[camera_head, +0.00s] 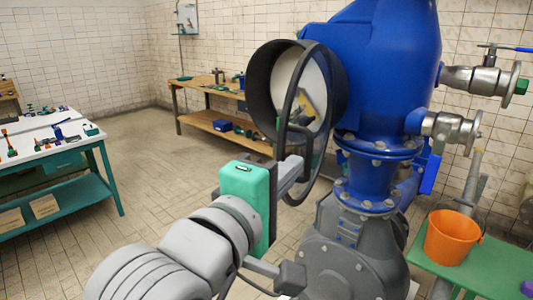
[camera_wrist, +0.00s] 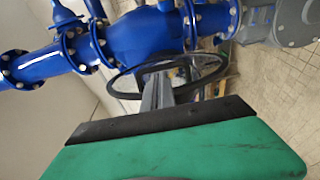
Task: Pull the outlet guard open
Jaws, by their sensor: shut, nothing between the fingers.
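The outlet guard (camera_head: 318,75) is a thin black ring that stands at an angle to the black outlet rim (camera_head: 262,92) on the blue pump body, with a gap between them at the lower side. A dark upright handle bar (camera_head: 283,128) shows on the ring. My gripper (camera_head: 300,170) is shut and empty at the lower part of the ring, close to the handle; I cannot tell whether it touches. In the wrist view the guard's dark ring (camera_wrist: 125,88) lies beyond my grey fingers (camera_wrist: 157,88), which hide part of it.
An orange bucket (camera_head: 452,238) stands on a green bench (camera_head: 490,268) at right. Metal valves (camera_head: 455,130) stick out right of the pump. A wooden workbench (camera_head: 215,120) and a white-topped table (camera_head: 50,135) stand left. Open tiled floor (camera_head: 145,185) lies between.

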